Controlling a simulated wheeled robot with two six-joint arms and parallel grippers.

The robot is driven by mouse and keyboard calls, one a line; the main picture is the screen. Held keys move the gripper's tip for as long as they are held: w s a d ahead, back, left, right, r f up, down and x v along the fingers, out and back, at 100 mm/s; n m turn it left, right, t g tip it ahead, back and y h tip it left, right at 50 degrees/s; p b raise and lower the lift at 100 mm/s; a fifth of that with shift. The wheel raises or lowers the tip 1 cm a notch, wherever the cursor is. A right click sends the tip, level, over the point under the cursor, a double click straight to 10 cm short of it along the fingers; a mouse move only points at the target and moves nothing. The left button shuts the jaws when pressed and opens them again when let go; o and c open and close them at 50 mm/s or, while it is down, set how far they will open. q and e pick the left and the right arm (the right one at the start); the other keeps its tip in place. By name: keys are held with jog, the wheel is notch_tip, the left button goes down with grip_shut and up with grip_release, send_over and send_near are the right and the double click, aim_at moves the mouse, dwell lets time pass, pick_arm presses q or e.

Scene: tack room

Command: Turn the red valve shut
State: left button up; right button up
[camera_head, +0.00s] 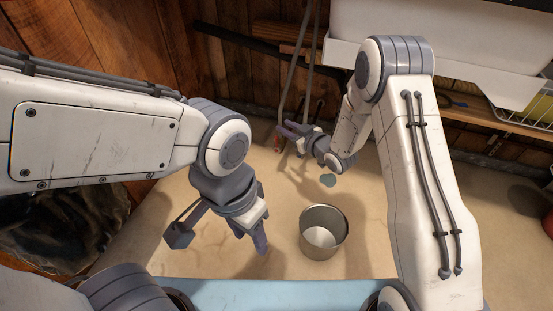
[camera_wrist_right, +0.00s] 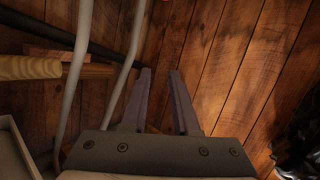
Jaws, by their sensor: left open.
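I cannot make out the red valve clearly in either view. A tiny red spot shows at the top edge of the right wrist view, too small to identify. My right gripper (camera_head: 290,131) reaches toward the wooden wall beside two grey hoses or pipes (camera_head: 297,75). In the right wrist view its two fingers (camera_wrist_right: 161,75) are apart with nothing between them. My left gripper (camera_head: 258,238) hangs low over the pale floor, left of a metal bucket (camera_head: 323,232); it is open and holds nothing visible.
A dark bar (camera_head: 245,39) runs along the wall. White bins and a wire basket (camera_head: 525,108) stand at the upper right. A partly seen red object (camera_head: 548,224) is at the right edge. A dark bundle (camera_head: 60,228) lies at the left.

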jog(key=t+y+b, duration=0.2)
jog(key=b, duration=0.5)
send_near(277, 140)
jog(key=b+x, duration=0.3)
jog(key=x, duration=0.2)
jog(key=b+x, duration=0.3)
jog(key=x, duration=0.1)
jog(key=shift+w+a+f, duration=0.2)
jog(key=shift+w, duration=0.15)
pick_arm(q)
notch_tip(277, 140, down, 17)
jog(key=shift+r+b, duration=0.2)
jog(key=shift+b, duration=0.15)
pick_arm(e)
jog(key=shift+w+a+r, duration=0.15)
jog(key=shift+w+a, duration=0.1)
jog(key=shift+w, duration=0.15)
grip_shut()
